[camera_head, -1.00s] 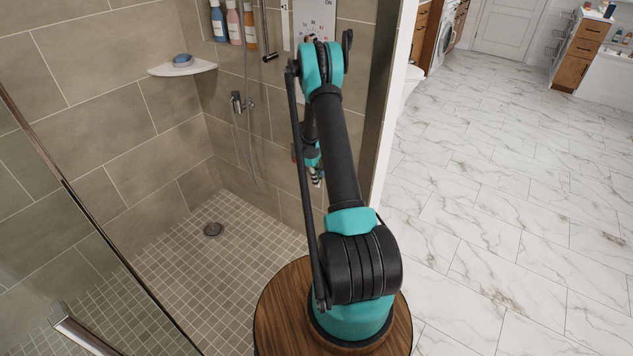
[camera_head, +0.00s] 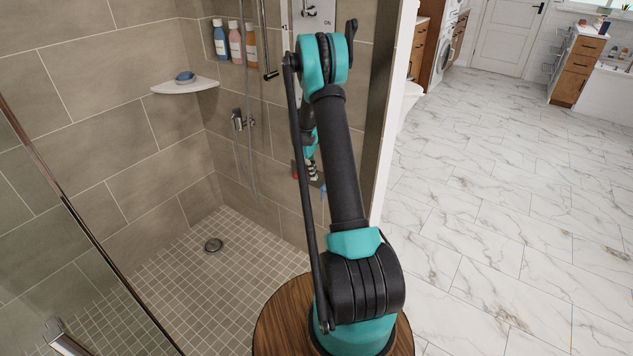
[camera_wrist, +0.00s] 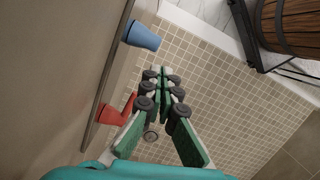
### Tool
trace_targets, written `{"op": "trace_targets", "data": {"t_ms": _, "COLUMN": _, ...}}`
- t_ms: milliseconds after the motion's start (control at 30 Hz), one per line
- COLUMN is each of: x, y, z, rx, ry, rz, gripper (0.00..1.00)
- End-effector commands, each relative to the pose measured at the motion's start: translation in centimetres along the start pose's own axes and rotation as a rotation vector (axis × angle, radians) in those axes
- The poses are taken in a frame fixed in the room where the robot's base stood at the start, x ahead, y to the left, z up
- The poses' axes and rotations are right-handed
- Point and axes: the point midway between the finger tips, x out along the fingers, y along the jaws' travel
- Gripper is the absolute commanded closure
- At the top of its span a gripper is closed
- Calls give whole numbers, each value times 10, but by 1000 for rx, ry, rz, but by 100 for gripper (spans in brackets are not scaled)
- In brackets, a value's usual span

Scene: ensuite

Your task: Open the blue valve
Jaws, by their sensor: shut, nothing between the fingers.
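The blue valve (camera_wrist: 143,36) is a short tapered knob on the wall, at the upper left of the wrist view. In the head view a small blue part of it (camera_head: 323,188) shows just below and right of my gripper. A red valve (camera_wrist: 114,113) sits on the same wall, lower left in the wrist view, and shows as a bit of red in the head view (camera_head: 294,173). My gripper (camera_wrist: 161,72) is shut and empty, its fingertips pointing to the right of and below the blue valve, apart from it. My arm hides part of that wall in the head view.
The shower has a tiled floor with a drain (camera_head: 213,245), a corner shelf (camera_head: 185,86), bottles (camera_head: 236,44) and a hand shower (camera_head: 239,120) on the wall. A glass panel (camera_head: 60,250) stands at left. Marble floor (camera_head: 500,190) lies open at right.

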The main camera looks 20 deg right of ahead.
Motion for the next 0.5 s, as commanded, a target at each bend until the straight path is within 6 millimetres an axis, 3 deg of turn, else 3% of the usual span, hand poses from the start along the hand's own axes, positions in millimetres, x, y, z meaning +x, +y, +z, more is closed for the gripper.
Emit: {"op": "trace_targets", "data": {"t_ms": 500, "x": -8, "y": -4, "z": 0, "rx": 10, "ry": 8, "rz": 6, "gripper": 100}}
